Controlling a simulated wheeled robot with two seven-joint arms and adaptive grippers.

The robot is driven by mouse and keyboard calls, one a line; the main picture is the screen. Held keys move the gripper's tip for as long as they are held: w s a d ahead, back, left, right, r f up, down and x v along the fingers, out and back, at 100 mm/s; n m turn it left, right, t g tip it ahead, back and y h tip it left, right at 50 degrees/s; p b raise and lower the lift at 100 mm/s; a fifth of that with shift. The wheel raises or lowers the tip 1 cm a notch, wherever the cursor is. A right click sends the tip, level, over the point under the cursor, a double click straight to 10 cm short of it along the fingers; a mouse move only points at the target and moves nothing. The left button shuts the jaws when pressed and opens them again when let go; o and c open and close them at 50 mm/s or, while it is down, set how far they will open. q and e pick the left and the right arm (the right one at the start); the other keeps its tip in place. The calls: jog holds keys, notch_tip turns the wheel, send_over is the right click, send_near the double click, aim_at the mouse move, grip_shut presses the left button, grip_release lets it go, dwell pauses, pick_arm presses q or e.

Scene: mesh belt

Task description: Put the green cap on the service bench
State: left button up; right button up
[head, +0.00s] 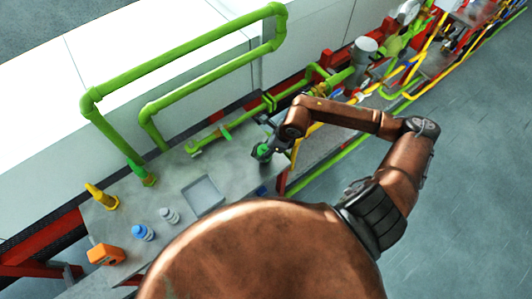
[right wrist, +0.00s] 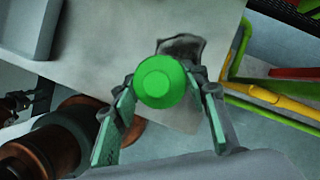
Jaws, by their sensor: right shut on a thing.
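The green cap (right wrist: 160,82) is between the fingers of my right gripper (right wrist: 160,112) in the right wrist view, its round face toward the camera. In the head view, the cap (head: 263,151) shows at the tip of my right gripper (head: 265,150), which is shut on it. The cap is over the right part of the grey service bench (head: 185,168), near its edge. I cannot tell whether the cap touches the bench top. The bench also shows in the right wrist view (right wrist: 110,45). My left gripper is not clearly visible in either view.
A grey tray (head: 203,195) lies on the bench. Green pipes (head: 180,62) rise along the bench's back.

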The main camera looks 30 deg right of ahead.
jog(key=shift+w+d+f, duration=0.1)
jog(key=shift+f, duration=0.1)
jog(key=shift+w+f+p, duration=0.1)
jog(key=shift+f+p, duration=0.25)
jog(key=shift+f, duration=1.45)
jog(key=o, duration=1.2)
jog(key=shift+d+r, duration=0.1)
jog(key=shift+c, duration=0.2)
jog(key=shift+r, duration=0.1)
jog(key=b+v, duration=0.1)
jog(key=v, duration=1.1)
